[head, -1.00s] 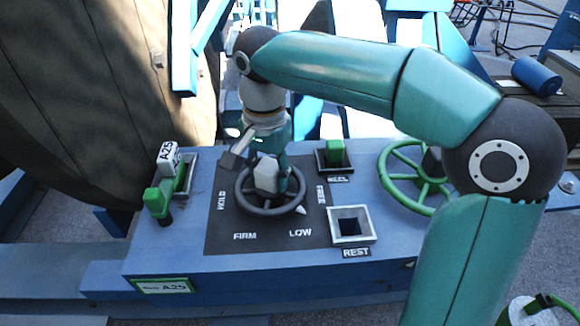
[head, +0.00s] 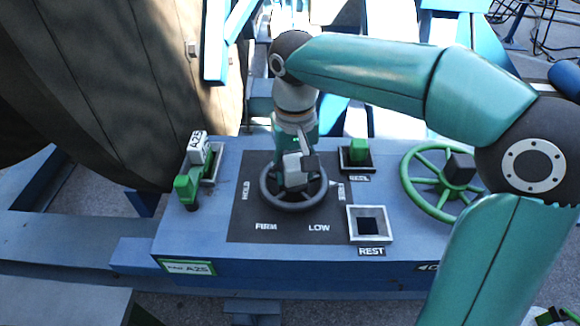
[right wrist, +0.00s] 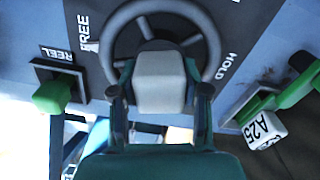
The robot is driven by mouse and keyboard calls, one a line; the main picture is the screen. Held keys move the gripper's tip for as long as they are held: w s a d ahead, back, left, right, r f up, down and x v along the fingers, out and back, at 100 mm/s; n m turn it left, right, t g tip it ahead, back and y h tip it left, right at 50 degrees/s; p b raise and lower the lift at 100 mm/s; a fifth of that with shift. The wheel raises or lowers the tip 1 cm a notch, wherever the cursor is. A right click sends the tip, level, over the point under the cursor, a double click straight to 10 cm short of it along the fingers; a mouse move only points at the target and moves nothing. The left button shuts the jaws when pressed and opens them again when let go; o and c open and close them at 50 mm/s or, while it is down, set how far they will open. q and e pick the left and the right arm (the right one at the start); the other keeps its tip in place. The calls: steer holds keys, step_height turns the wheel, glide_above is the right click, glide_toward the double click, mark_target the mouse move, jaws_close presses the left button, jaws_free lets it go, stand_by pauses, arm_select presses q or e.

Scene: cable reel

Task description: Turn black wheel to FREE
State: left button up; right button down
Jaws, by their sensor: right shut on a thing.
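The black wheel (head: 291,207) lies on a dark panel marked HOLD, FIRM, LOW and FREE (head: 338,190). In the head view my right gripper (head: 298,168) is over the wheel's middle. It is shut on the pale grey block at the hub (right wrist: 160,82), with one finger on each side in the right wrist view. The wheel's rim (right wrist: 212,45) is beyond the block there. The FREE label is partly hidden behind the wheel in the head view. My left gripper is not in view.
A green spoked wheel (head: 412,193) is at the right. A green block sits in the REEL socket (head: 357,168). The REST socket (head: 367,211) is empty. A green part with tag A25 (head: 198,148) is at the left, beside the large drum (head: 110,80).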

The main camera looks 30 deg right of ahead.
steer(key=shift+w+r+n, duration=0.1)
steer(key=shift+w+n, duration=0.05)
steer(key=shift+n, duration=0.15)
steer(key=c, duration=0.6)
jaws_free()
steer(key=shift+o, duration=0.2)
step_height(320, 180, up, 12)
steer(key=shift+f, duration=0.1)
stand_by(0.5)
